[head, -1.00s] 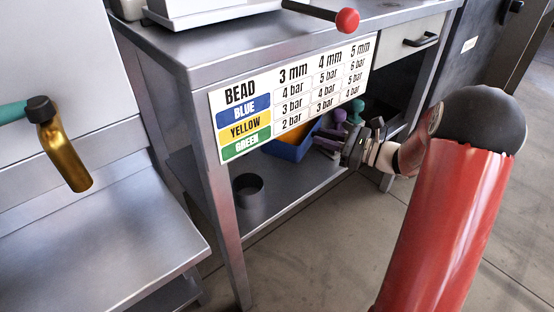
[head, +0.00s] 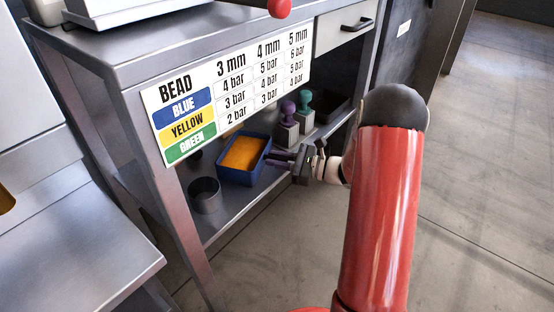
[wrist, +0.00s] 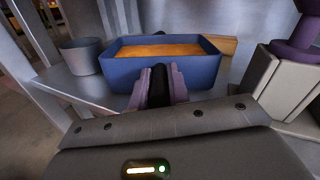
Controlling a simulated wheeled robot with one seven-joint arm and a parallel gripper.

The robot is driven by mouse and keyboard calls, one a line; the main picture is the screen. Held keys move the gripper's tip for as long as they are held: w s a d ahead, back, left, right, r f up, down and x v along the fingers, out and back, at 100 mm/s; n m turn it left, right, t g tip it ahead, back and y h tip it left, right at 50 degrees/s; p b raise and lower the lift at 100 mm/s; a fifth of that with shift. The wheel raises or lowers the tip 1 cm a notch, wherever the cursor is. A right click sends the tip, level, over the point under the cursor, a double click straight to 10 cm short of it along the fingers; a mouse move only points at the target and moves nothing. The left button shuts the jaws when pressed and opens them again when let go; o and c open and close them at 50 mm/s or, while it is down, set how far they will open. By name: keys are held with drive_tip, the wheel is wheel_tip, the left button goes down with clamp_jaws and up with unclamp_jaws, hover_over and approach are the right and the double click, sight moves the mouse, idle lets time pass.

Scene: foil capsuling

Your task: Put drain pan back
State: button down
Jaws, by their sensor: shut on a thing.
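The likely drain pan is a blue open pan (head: 228,172) holding something orange, over the lower shelf of the metal bench. In the wrist view the blue pan (wrist: 126,76) is straight ahead, its near wall at my fingertips. My gripper (head: 277,156) reaches in from the right at the pan's near side. In the wrist view my gripper (wrist: 158,82) has its purple-sided fingers close together around a dark part at the middle of that wall. Their exact hold is partly hidden, and I cannot tell whether the pan rests fully on the shelf.
A grey cup (head: 205,196) stands left of the pan on the shelf (head: 240,211). Purple-topped (head: 288,112) and green-topped (head: 305,100) stamps stand behind to the right. A bead chart (head: 232,92) hangs above. The floor at right is clear.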

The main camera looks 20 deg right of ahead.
drive_tip(key=shift+f, duration=0.2)
drive_tip(key=c, duration=1.3)
unclamp_jaws()
drive_tip(key=shift+r, duration=0.1)
